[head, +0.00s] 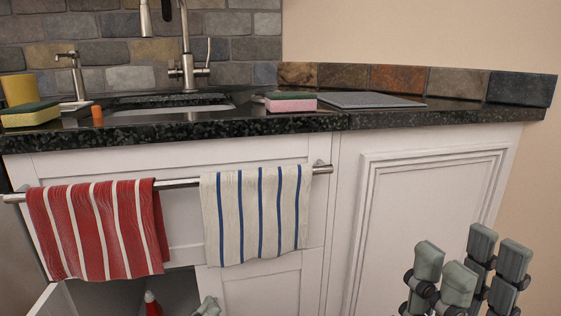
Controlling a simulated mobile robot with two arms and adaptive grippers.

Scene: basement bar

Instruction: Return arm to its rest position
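My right gripper (472,263) is at the lower right, in front of the white cabinet panel. Its grey-green finger pads point up and stand apart, with nothing seen between them. A small grey-green tip at the bottom edge, left of centre, looks like part of my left gripper (207,307). It is in front of the lower cabinet, and the rest is cut off by the frame, so its opening does not show.
A dark speckled counter (250,121) bears a sink (170,109), sponges (291,102) and a grey mat (371,100). A red striped towel (97,230) and a blue striped towel (255,215) hang on a rail (178,183). A red bottle (152,306) stands in the open cabinet below.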

